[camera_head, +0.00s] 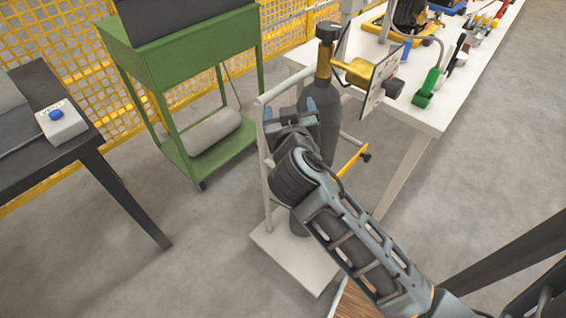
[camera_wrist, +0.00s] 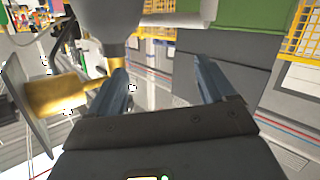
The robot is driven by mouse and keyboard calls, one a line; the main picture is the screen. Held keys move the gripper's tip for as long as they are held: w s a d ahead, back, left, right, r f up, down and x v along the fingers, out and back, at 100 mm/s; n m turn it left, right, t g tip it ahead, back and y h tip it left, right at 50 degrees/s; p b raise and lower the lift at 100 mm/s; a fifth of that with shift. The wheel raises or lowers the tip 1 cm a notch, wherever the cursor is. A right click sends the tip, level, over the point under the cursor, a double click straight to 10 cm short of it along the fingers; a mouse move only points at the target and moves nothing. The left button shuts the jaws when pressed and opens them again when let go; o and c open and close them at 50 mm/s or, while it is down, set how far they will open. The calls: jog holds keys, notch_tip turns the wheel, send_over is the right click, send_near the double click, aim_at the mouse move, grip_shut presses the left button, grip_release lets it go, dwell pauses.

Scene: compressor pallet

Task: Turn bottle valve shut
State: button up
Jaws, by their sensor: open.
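A dark grey gas bottle (camera_head: 322,105) stands upright on a trolley in the head view. Its brass valve (camera_head: 323,62) is at the top, capped by a black knob (camera_head: 328,32). A brass regulator (camera_head: 352,71) sticks out to the right. My gripper (camera_head: 290,116) is in front of the bottle and left of it in the picture, below the knob. In the wrist view, which looks upside down, my gripper (camera_wrist: 158,66) is open with nothing between its fingers. The bottle (camera_wrist: 100,18) and regulator (camera_wrist: 52,95) are at the left there; the left finger partly covers the valve, and the knob is hidden.
The pale trolley (camera_head: 283,258) has upright rails near my gripper. A white bench (camera_head: 425,115) with several tools stands at the right, a green cart (camera_head: 160,62) at the back left, and a dark table (camera_head: 45,135) with a blue-button box at the left. Floor between is clear.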

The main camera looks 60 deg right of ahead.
jog(key=s+a+f+n+t+y, duration=0.3)
jog(key=a+f+n+y, duration=0.1)
jog(key=a, duration=0.5)
jog(key=shift+s+f+y, duration=0.2)
jog(key=shift+f+y, duration=0.1)
jog(key=shift+f, duration=0.5)
jog(key=shift+a, duration=0.1)
